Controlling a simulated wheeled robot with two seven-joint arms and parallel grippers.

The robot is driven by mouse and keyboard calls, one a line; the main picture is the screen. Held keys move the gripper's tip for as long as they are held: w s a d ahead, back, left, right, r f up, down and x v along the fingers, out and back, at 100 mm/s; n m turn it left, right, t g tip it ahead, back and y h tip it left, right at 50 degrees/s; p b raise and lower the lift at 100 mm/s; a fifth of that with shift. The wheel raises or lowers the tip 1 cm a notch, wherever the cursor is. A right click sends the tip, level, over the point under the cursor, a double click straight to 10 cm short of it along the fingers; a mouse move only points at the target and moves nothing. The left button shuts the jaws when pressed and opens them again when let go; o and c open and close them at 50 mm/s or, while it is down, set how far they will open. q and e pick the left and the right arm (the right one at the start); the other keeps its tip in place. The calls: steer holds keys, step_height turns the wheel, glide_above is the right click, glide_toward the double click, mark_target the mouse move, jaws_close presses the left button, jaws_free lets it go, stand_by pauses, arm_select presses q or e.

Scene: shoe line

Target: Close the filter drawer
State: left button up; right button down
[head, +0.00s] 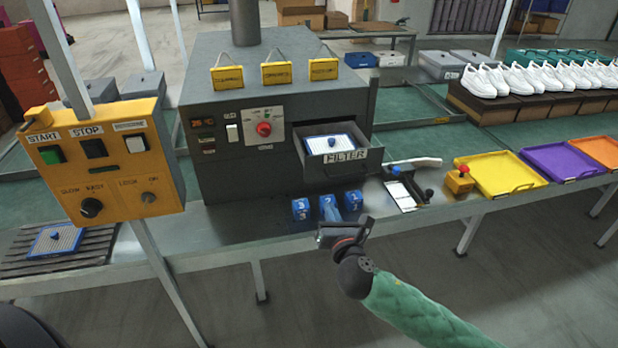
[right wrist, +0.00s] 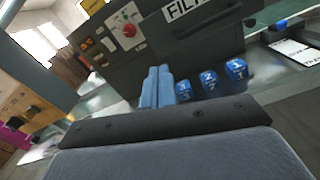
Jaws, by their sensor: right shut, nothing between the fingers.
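The filter drawer (head: 322,176) sticks out of the right part of the dark grey machine (head: 240,163), open, with a white FILTER label on its front. A white filter with a blue knob (head: 333,142) lies inside it. The drawer front (right wrist: 215,22) also shows at the top of the right wrist view, partly cut off. My right gripper (head: 349,214) is shut and empty, below and in front of the drawer, apart from it. Its blue fingers (right wrist: 157,88) point toward the machine in the wrist view. My left gripper is not in view.
Blue numbered cubes (head: 300,208) stand on the bench close to my right gripper. A scanner-like tool (head: 415,164), a small yellow box with a red button (head: 460,183) and a yellow tray (head: 500,174) lie to the right. A yellow control panel (head: 115,165) stands at left.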

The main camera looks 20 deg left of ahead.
steer(key=n, duration=0.2)
steer(key=n+p, duration=0.1)
steer(key=p, duration=0.4)
glide_toward(315, 170)
steer(key=x, duration=0.5)
steer(key=shift+w+a, duration=0.15)
steer(key=shift+w, duration=0.1)
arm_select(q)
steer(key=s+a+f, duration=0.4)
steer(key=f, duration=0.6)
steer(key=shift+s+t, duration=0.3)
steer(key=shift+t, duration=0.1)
arm_select(e)
steer(key=shift+w+a+f, duration=0.1)
steer(key=shift+w+a, duration=0.3)
steer(key=shift+w, duration=0.15)
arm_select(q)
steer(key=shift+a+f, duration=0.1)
